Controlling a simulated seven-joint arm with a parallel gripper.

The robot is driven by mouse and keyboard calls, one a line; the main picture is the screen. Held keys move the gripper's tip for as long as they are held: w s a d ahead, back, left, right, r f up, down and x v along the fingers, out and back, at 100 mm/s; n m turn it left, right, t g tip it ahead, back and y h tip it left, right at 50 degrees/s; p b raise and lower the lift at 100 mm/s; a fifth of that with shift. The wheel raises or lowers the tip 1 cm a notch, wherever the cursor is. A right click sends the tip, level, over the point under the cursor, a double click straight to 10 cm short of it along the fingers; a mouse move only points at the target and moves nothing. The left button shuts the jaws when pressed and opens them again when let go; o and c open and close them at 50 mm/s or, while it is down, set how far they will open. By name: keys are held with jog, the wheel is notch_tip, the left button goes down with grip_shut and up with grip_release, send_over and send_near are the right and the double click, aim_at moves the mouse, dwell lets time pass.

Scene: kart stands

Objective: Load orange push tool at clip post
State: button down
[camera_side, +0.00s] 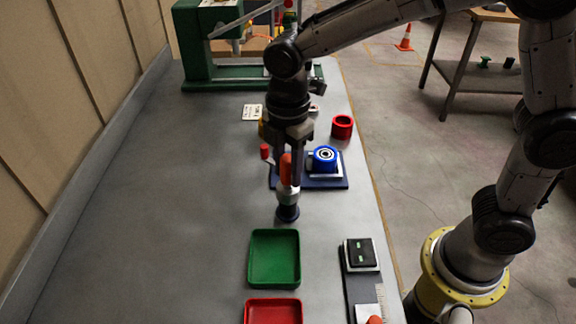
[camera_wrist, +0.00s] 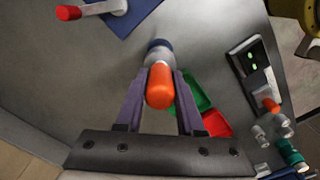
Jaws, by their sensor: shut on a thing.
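The push tool has an orange grip (camera_side: 285,168), a pale metallic collar and a dark blue lower end. My gripper (camera_side: 289,160) is shut on it and holds it near upright, grip uppermost. In the wrist view the orange grip (camera_wrist: 160,86) sits between my two fingers, with the collar and blue end beyond. The blue end is at or just above the grey table; I cannot tell if it touches. I cannot make out for sure which thing is the clip post.
A green tray (camera_side: 251,262) and a red tray (camera_side: 247,310) lie in front. A blue plate (camera_side: 335,184) carries a blue ringed part (camera_side: 325,155) and a red-tipped lever (camera_side: 265,152). A black block with green marks (camera_side: 360,254) stands at right. The table's left side is clear.

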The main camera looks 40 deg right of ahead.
jog(key=shift+f, duration=0.45)
dwell(0.7)
jog(key=shift+r, duration=3.55)
